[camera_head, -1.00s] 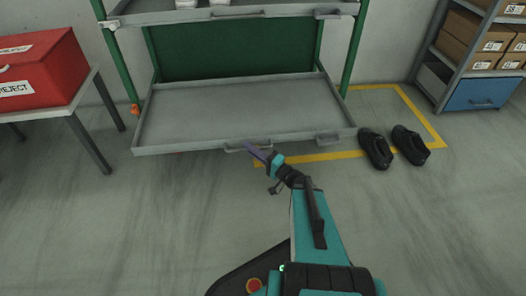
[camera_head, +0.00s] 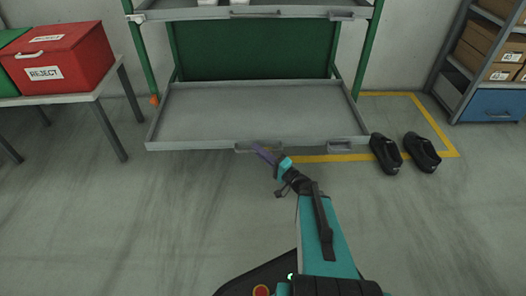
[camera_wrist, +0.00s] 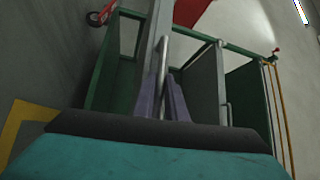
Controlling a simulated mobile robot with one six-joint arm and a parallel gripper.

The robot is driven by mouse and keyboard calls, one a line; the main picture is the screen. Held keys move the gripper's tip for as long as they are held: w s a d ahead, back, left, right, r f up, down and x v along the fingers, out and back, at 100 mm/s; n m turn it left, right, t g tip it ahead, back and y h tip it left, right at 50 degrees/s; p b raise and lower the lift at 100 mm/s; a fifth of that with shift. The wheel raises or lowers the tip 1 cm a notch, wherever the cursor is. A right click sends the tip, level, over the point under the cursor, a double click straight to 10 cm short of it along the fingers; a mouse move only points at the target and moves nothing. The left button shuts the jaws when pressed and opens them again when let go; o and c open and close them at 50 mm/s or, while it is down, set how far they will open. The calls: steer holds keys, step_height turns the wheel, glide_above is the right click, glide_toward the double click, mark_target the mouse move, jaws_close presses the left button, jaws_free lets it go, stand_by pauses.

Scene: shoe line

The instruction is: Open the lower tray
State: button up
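The lower tray (camera_head: 200,146) is a wide grey tray low in the green rack. Its front edge stands out in front of the rack's front posts, and its floor is bare. My gripper (camera_head: 263,152) is at the handle (camera_head: 250,147) left of middle on its front edge. In the wrist view the purple fingers (camera_wrist: 162,100) lie on either side of the bar handle (camera_wrist: 164,62) and look closed on it. The tray's grey front rim (camera_wrist: 152,40) shows just behind. Exact finger contact is partly hidden by the gripper body.
The upper tray (camera_head: 200,14) with its own handle is above. Black shoes (camera_head: 386,153) stand on the floor right of the tray. A table with a red REJECT box (camera_head: 60,60) is left; a box shelf (camera_head: 470,50) is right. The floor in front is mostly clear.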

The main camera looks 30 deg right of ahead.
steer(key=o, duration=0.4)
steer(key=shift+a, duration=0.3)
steer(key=shift+c, duration=0.2)
steer(key=shift+o, duration=0.2)
steer(key=shift+d, duration=0.2)
steer(key=shift+d, duration=0.1)
steer(key=shift+s+d, duration=0.1)
steer(key=shift+s, duration=0.15)
steer(key=p+v, duration=0.3)
steer(key=v, duration=1)
steer(key=shift+p, duration=0.4)
steer(key=shift+s+f, duration=0.1)
steer(key=shift+s, duration=0.05)
